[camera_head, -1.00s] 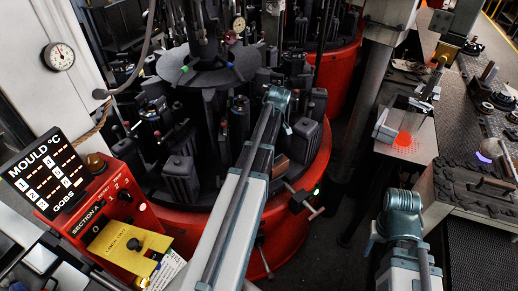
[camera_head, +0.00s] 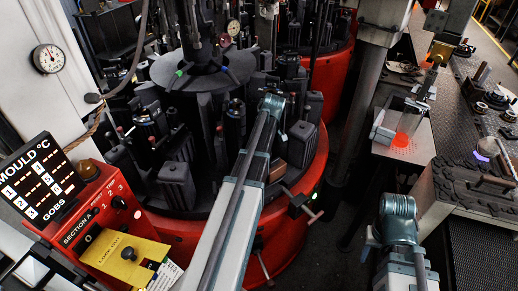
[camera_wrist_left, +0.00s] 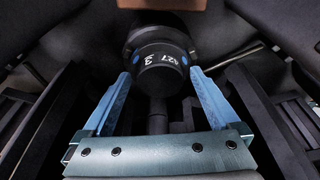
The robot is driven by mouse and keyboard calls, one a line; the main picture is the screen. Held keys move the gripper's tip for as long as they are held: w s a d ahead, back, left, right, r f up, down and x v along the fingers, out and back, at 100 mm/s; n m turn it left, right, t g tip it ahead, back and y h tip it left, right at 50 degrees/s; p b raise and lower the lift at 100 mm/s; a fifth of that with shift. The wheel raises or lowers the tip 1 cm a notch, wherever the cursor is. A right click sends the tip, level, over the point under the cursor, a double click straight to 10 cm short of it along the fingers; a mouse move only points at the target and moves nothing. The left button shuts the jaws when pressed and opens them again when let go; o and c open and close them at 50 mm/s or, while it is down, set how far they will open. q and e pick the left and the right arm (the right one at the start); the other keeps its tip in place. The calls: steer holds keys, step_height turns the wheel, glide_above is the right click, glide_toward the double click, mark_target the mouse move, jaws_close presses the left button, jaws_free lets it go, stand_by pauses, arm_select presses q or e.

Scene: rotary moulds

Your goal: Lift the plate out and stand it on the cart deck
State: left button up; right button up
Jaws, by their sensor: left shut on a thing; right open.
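My left gripper (camera_wrist_left: 160,75) has its two blue fingers closed on a dark round piece (camera_wrist_left: 160,68) with white markings that look like "27 3". It sits low among dark mould parts, and I cannot tell whether it is clear of its seat. In the head view the left wrist (camera_head: 273,103) hangs over the near right of the rotary machine, and its fingers are hidden. My right gripper (camera_head: 372,242) is open, partly hidden by its wrist, in front of the cart-like block. The likely cart deck (camera_head: 463,192) is a dark ridged top at right. I cannot make out a separate plate.
The machine's red ring (camera_head: 305,175) carries many upright dark moulds. A red control box (camera_head: 115,215) with a display (camera_head: 38,187) and yellow lock-out plate (camera_head: 125,257) stands at left. A grey column (camera_head: 365,90) stands between machine and workbench. A bar lies on the ridged top.

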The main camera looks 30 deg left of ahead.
arm_select(q)
step_height(320, 180, up, 10)
steer(key=p, duration=1)
stand_by(0.5)
